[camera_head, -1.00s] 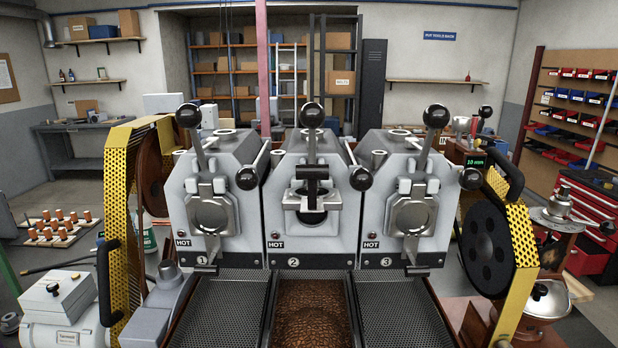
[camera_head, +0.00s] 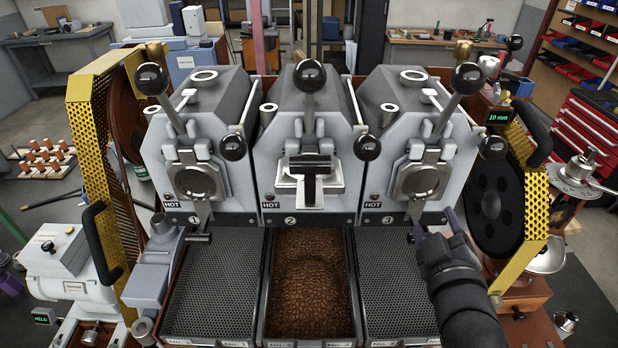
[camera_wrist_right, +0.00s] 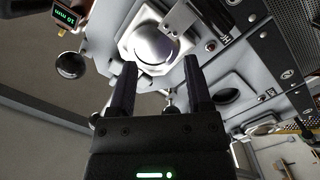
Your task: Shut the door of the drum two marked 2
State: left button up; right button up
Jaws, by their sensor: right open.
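Drum two (camera_head: 307,130) is the middle roaster unit, with a "2" plate below its front. Its door (camera_head: 310,185) stands raised and sticks out from the front, with a black bar on it. The dark mouth (camera_wrist_right: 228,96) of drum two shows open in the right wrist view; in the head view the door hides it. My right gripper (camera_head: 434,222) is open and empty, in front of drum three's lower front, to the right of drum two's door. In the right wrist view its fingers (camera_wrist_right: 160,90) are apart with nothing between them. My left gripper is not in view.
Drum one (camera_head: 196,180) and drum three (camera_head: 420,180) have shut doors. Black ball levers (camera_head: 367,147) stick out between the drums. A bean-filled tray (camera_head: 268,300) lies below drum two, with mesh trays either side. A yellow guard (camera_head: 535,205) stands at right.

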jog(key=a+r+n+y, duration=0.4)
jog(key=r+n+y, duration=0.6)
jog(key=n, duration=0.4)
jog(key=a+r+n+y, duration=0.3)
jog(key=r+n+y, duration=0.5)
jog(key=n+y, duration=0.4)
jog(key=n+g+h+p, duration=0.1)
jog(key=n+g+h, duration=0.2)
jog(key=n+g, duration=1.55)
send_near(299, 172)
jog(key=n+t, duration=0.1)
jog(key=n, duration=0.1)
jog(key=a+p, duration=0.4)
jog(key=a, duration=0.5)
jog(key=shift+w+a, duration=0.15)
jog(key=shift+a, duration=0.1)
jog(key=shift+a+f, duration=0.15)
jog(key=shift+a, duration=0.1)
jog(key=shift+c, duration=0.3)
